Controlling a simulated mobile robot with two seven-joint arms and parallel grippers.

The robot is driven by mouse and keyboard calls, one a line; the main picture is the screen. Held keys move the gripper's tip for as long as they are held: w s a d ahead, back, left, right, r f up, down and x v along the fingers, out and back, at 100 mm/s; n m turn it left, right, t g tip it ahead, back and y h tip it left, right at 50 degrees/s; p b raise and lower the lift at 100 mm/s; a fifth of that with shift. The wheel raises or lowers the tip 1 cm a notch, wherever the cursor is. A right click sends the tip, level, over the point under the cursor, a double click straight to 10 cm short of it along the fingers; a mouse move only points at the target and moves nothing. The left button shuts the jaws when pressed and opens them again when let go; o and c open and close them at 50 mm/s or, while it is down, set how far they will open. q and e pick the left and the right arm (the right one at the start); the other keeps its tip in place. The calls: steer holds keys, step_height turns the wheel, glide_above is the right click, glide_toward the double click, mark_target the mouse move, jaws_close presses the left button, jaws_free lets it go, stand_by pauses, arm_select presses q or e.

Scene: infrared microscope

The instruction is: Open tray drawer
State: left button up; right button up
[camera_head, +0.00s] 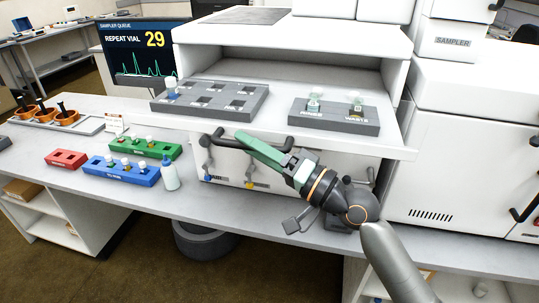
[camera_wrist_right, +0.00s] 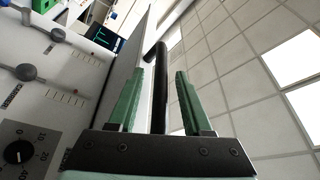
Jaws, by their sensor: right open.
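The white tray drawer (camera_head: 280,138) juts out of the instrument's opening, bearing two grey racks. A black bar handle (camera_head: 219,138) sits at its front edge, partly hidden by my gripper. My right gripper (camera_head: 262,153), with green fingers, is at the handle below the tray's front edge. In the right wrist view my right gripper (camera_wrist_right: 160,100) is open, and the black handle (camera_wrist_right: 158,75) passes between its two fingers. Whether either finger touches the handle I cannot tell. My left gripper is not in view.
The left rack (camera_head: 255,101) holds a vial; the right rack (camera_head: 368,128) holds two small vials. Knobs are below the tray.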

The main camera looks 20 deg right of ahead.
steer(key=b+v, duration=0.5)
steer(key=v, duration=0.7)
step_height(320, 180, down, 22)
steer(key=d+g+h+p, duration=0.2)
steer(key=h+p, duration=0.2)
steer(key=h, duration=0.3)
steer(key=s+a+f+n+g+h+p, duration=0.1)
steer(key=s+a+f+n+g, duration=0.1)
steer(key=s+f, duration=0.4)
steer(key=s+a+f+n+g+h+p, duration=0.1)
steer(key=s+a+f+n, duration=0.3)
steer(key=f, duration=0.7)
steer(key=s+g, duration=0.1)
steer(key=s, duration=0.1)
steer(key=shift+s+f+n+g+h, duration=0.25)
steer(key=shift+f+n+g+h, duration=0.05)
steer(key=shift+g+h, duration=0.1)
